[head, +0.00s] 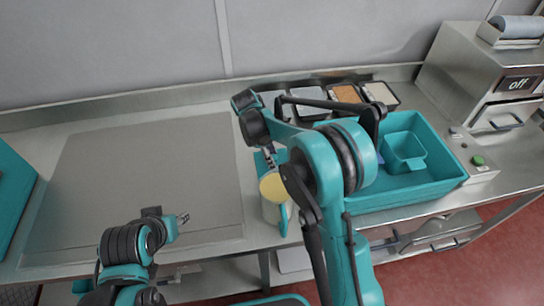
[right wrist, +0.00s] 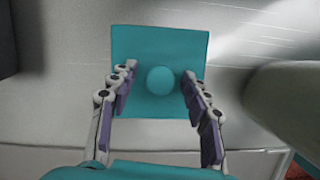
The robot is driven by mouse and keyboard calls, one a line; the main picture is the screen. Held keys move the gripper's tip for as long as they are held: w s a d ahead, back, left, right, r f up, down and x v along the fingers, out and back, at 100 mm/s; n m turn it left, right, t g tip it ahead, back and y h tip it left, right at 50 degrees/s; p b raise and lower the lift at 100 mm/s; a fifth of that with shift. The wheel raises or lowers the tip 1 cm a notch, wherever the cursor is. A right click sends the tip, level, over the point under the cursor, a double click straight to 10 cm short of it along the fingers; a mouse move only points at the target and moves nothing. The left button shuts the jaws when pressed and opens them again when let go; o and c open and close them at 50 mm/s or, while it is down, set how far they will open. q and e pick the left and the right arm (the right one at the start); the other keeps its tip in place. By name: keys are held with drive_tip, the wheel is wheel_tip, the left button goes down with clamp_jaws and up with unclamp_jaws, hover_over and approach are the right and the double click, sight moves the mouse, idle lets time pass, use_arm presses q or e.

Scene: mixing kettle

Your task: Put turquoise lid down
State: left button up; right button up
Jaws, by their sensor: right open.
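The turquoise lid (right wrist: 160,52) is a flat square plate with a round knob (right wrist: 161,80) in its middle. In the right wrist view it appears to lie flat on the steel counter. In the head view the lid (head: 260,163) shows only in part, beneath my right gripper (head: 271,158). The right gripper is open; in the right wrist view its fingers (right wrist: 157,92) stand on either side of the knob, apart from it. My left gripper (head: 183,218) is at the lower left in the head view, away from the lid; its opening is too small to tell.
A pale container with a yellow top (head: 272,187) stands just in front of the lid. A turquoise crate (head: 440,180) holds a square turquoise bin (head: 404,152). Trays (head: 345,94) line the back. A steel machine marked "off" (head: 516,84) stands right. The grey board (head: 140,180) is clear.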

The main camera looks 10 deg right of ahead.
sight(262, 163)
drive_tip(key=s+p+v, duration=0.1)
drive_tip(key=p+v, duration=0.2)
drive_tip(key=v, duration=0.9)
drive_tip(key=s+d+r+m+t+y, duration=0.25)
drive_tip(key=s+d+r+m, duration=0.4)
drive_tip(key=s, duration=0.35)
drive_tip(key=s+d+f+m+t, duration=0.1)
drive_tip(key=s+m+t, duration=0.1)
drive_tip(key=s+m, duration=0.3)
drive_tip(key=s+d+f+m+t, duration=0.2)
drive_tip(key=s+m+t, duration=0.1)
drive_tip(key=s, duration=0.5)
drive_tip(key=shift+f+m+y, duration=0.2)
drive_tip(key=shift+m+y, duration=0.25)
drive_tip(key=shift+m, duration=0.4)
drive_tip(key=shift+d, duration=0.1)
